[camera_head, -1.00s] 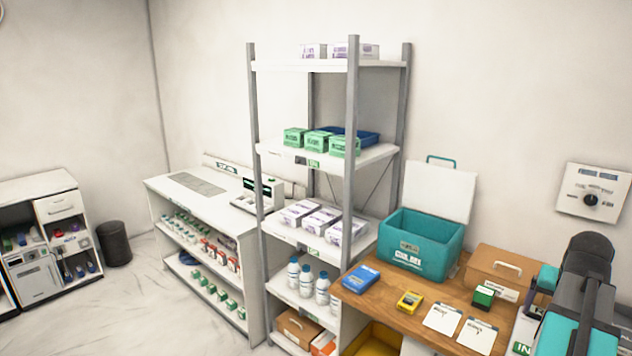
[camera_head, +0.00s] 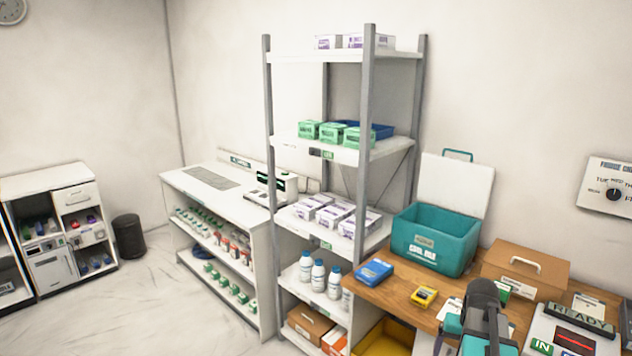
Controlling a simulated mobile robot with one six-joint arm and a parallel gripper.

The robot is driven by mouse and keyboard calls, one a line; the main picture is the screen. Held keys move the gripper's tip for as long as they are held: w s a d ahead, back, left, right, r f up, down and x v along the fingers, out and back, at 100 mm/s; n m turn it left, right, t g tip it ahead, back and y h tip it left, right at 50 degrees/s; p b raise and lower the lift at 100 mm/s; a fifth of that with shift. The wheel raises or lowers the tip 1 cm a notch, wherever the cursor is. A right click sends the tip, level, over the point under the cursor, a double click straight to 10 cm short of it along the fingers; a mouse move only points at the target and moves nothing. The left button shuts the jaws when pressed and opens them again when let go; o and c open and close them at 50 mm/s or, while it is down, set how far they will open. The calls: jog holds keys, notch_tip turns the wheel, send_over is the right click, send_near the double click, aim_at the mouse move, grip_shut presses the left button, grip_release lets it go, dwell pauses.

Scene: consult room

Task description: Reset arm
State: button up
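Part of my arm shows at the bottom right of the head view, dark grey with teal parts, in front of the wooden table (camera_head: 388,292). My gripper's fingertips are not in view, so its state does not show. The arm hides part of the table top and the cards on it.
An open teal cool box (camera_head: 434,238), a brown case (camera_head: 526,268), a blue box (camera_head: 374,271) and a yellow device (camera_head: 424,297) stand on the table. A tall shelf rack (camera_head: 367,100) stands left of it. A black bin (camera_head: 129,236) stands on open floor at left.

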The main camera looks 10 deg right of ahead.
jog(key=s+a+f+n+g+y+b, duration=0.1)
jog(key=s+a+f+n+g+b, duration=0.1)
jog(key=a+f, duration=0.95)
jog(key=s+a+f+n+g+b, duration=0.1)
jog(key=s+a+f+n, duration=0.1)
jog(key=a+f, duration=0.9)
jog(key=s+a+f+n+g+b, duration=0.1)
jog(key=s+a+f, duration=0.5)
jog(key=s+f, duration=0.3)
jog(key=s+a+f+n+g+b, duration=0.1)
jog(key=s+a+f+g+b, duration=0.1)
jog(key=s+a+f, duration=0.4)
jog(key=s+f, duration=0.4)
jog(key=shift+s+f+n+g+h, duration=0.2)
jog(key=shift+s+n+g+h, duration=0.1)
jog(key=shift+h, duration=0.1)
